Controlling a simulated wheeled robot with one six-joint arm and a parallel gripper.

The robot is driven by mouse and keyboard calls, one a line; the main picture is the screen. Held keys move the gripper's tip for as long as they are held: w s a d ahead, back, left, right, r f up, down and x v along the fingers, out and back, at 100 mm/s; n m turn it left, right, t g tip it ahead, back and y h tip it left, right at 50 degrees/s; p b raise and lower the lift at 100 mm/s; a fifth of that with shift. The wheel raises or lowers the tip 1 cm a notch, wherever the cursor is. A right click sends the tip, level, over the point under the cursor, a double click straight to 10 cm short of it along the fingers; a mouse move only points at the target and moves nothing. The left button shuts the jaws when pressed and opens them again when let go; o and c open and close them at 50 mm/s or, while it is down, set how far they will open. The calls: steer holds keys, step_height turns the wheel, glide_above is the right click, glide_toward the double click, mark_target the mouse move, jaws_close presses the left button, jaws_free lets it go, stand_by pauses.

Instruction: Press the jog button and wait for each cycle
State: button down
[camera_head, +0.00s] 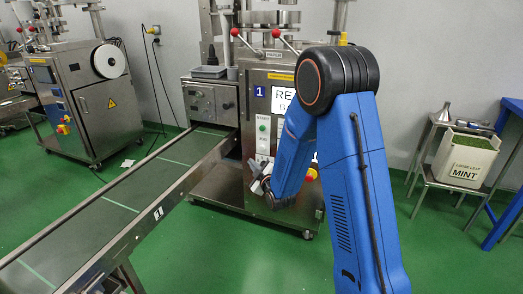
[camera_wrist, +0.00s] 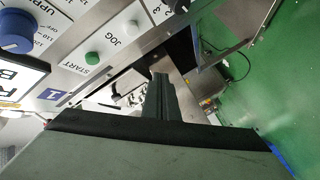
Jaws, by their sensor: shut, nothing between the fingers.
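The packer's control panel (camera_head: 259,104) carries a blue plate with a 1 and faces me, partly hidden by my arm. In the wrist view the panel is tilted, and the pale jog button (camera_wrist: 132,27) sits beside the word JOG. The green start button (camera_wrist: 92,58) is next to it; it also shows in the head view (camera_head: 263,127). My gripper (camera_wrist: 160,76) is shut and empty, its fingertips apart from both buttons in the picture. In the head view my gripper (camera_head: 258,180) is low in front of the machine, below the start button.
A conveyor (camera_head: 108,203) runs from the packer toward the lower left. A second packer (camera_head: 84,90) stands at the far left. A mint bin (camera_head: 463,160) rests on a steel stand at the right. A blue knob (camera_wrist: 15,32) is on the panel.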

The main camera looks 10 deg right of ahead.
mark_target(262, 148)
steer(key=shift+w+d, duration=0.85)
steer(key=shift+w, duration=0.35)
steer(key=shift+w+d, duration=0.9)
steer(key=shift+w, duration=0.25)
steer(key=shift+w+d, duration=0.85)
steer(key=shift+w, duration=0.35)
steer(key=shift+w+d, duration=0.1)
steer(key=shift+w+d, duration=0.15)
steer(key=shift+w, duration=0.1)
